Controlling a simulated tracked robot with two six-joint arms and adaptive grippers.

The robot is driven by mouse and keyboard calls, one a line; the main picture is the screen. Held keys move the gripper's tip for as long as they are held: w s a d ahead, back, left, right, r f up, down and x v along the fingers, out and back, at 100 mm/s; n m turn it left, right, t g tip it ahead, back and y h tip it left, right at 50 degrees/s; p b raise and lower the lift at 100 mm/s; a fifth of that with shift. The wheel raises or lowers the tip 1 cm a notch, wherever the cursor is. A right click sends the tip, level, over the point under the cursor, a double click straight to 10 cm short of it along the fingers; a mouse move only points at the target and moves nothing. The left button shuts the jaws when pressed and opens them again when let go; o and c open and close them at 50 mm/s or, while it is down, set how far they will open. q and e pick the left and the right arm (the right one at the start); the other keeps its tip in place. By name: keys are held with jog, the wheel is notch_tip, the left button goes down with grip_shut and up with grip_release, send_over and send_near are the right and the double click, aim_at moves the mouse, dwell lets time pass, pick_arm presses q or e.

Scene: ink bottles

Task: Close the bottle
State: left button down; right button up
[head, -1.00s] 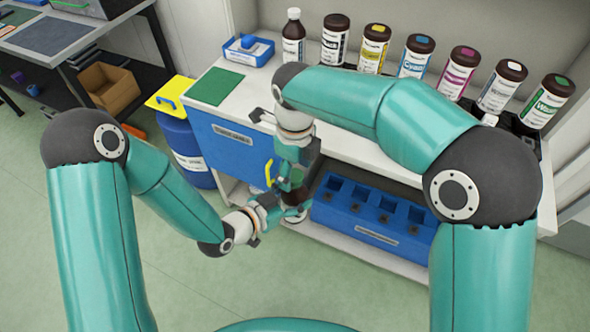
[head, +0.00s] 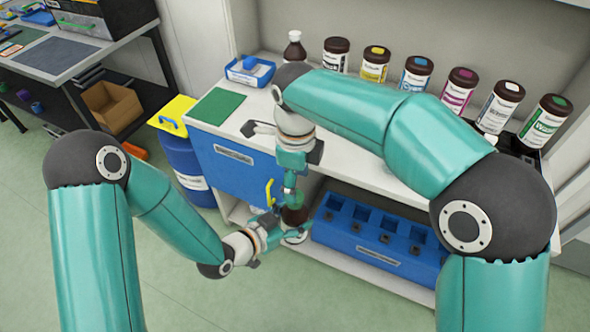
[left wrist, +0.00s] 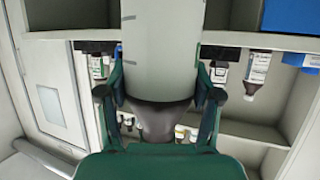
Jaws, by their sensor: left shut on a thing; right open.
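A dark brown bottle (head: 294,216) with a pale label stands roughly upright in front of the workbench. My left gripper (head: 290,233) is shut around its body from the left and below. In the left wrist view, which looks upside down, the bottle (left wrist: 158,60) sits between the two fingers (left wrist: 160,100), with its brown shoulder narrowing toward the picture's bottom. My right gripper (head: 291,194) points down from above and is open at the bottle's top. Its fingers cover the top, so I cannot tell whether a cap sits on the neck.
A blue rack with square holes (head: 385,257) lies on the lower shelf to the right. Several brown ink bottles stand along the back of the white bench (head: 245,126), with a green mat (head: 216,106) at left. A blue drum (head: 188,172) stands left of the bench.

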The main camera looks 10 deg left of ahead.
jog(key=n, duration=1)
jog(key=shift+d+r+n, duration=0.1)
jog(key=shift+n, duration=0.2)
jog(key=n, duration=0.6)
jog(key=shift+r, duration=0.1)
jog(key=n, duration=0.5)
jog(key=shift+s+r, duration=0.1)
jog(key=shift+r, duration=0.05)
jog(key=n, duration=0.4)
jog(key=shift+r, duration=0.1)
jog(key=n, duration=0.7)
jog(key=shift+r, duration=0.25)
jog(key=n, duration=0.4)
jog(key=shift+r, duration=0.2)
jog(key=n, duration=0.4)
jog(key=shift+r, duration=0.2)
jog(key=n, duration=0.3)
jog(key=shift+r, duration=0.25)
jog(key=shift+w+a+r, duration=0.2)
jog(key=shift+a+r, duration=0.05)
jog(key=shift+f, duration=0.1)
